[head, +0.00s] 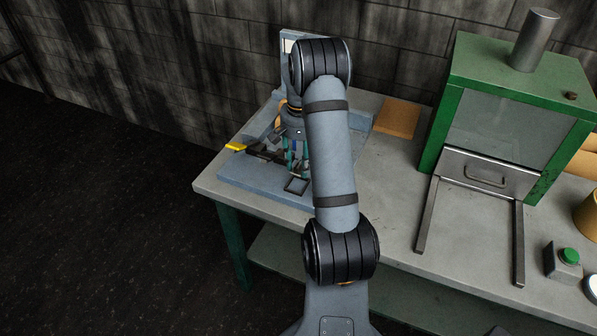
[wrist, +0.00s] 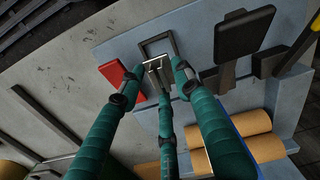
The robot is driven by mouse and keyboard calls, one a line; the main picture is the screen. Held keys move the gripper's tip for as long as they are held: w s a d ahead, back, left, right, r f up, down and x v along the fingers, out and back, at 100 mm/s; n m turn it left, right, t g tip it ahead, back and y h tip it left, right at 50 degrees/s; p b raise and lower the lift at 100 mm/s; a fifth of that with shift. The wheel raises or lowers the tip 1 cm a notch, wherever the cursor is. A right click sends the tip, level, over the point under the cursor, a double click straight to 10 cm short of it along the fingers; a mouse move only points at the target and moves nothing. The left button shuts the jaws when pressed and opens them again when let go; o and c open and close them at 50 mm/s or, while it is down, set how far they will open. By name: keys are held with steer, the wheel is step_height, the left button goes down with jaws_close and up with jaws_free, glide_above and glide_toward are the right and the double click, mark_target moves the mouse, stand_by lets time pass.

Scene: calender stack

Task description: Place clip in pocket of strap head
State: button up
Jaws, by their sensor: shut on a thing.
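A small silver metal clip (wrist: 157,68) sits between the fingertips of my gripper (wrist: 155,81) in the wrist view. My gripper has three teal fingers and is shut on the clip. Just beyond the clip, a black square frame (wrist: 174,42), which looks like the pocket, lies on the blue-grey plate of the strap head (wrist: 198,25). The clip's far end appears close to the frame's near edge; I cannot tell whether they touch. In the head view my gripper (head: 294,168) is above the plate (head: 258,190), just behind the black frame (head: 296,193). The clip is not distinguishable there.
Black levers (wrist: 242,35) and a yellow handle (wrist: 306,35) stand beside the frame. A red block (wrist: 121,80) lies on its other side. Tan rolls (wrist: 262,148) lie near my fingers.

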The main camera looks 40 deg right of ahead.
mark_target(298, 173)
steer(key=shift+w+a+f, duration=0.1)
steer(key=shift+a+f, duration=0.05)
steer(key=shift+f, duration=0.05)
step_height(298, 173, down, 4)
steer(key=shift+r+p, duration=0.1)
steer(key=shift+p, duration=0.5)
steer(key=shift+f+b, duration=0.6)
steer(key=shift+b, duration=0.05)
steer(key=o, duration=1)
steer(key=shift+o, duration=0.2)
